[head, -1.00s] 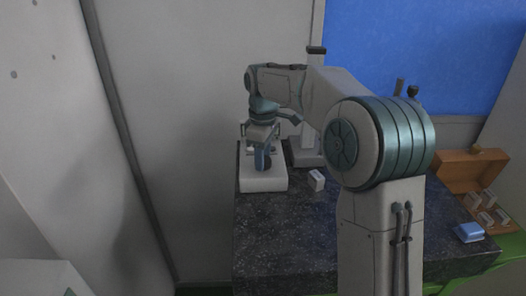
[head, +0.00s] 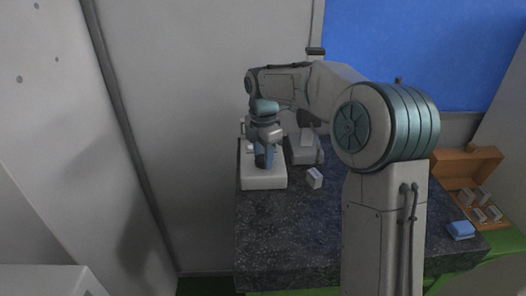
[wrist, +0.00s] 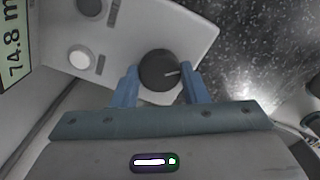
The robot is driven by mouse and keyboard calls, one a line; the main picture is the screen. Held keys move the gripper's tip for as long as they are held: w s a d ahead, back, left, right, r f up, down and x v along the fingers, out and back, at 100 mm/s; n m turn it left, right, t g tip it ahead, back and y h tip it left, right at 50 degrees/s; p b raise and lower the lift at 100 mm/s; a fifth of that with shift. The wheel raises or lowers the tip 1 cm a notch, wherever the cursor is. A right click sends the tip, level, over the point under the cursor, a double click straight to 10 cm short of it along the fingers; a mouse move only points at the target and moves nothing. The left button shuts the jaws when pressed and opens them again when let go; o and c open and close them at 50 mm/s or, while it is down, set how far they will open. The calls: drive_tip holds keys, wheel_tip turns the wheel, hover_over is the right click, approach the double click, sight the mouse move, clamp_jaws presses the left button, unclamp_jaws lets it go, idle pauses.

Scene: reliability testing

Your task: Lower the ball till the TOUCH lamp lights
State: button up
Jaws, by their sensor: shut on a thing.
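My gripper (wrist: 158,72) has its two blue fingers on either side of a round dark knob (wrist: 158,68) with a white pointer line. It is shut on this knob, on a pale instrument box (wrist: 190,32). In the head view my gripper (head: 264,156) points down over the same white box (head: 262,183) at the bench's left end. A display (wrist: 14,45) on the box reads "74.8 m", cut off by the picture edge. A pale round disc (wrist: 79,60) and a dark round part (wrist: 90,5) sit beside it; I cannot tell which is the TOUCH lamp. I cannot make out the ball.
The speckled dark bench (head: 290,235) is mostly clear in front. A small white block (head: 314,178) lies right of the box, and a grey stand (head: 304,150) is behind. An open orange case (head: 470,165) with pale blocks and a blue item (head: 460,230) are at right.

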sight(263, 158)
drive_tip(key=shift+n+p, duration=0.3)
drive_tip(key=shift+n, duration=0.8)
drive_tip(key=o, duration=1)
wheel_tip(263, 158, up, 14)
drive_tip(key=shift+f+b, duration=0.1)
drive_tip(key=shift+b, duration=0.45)
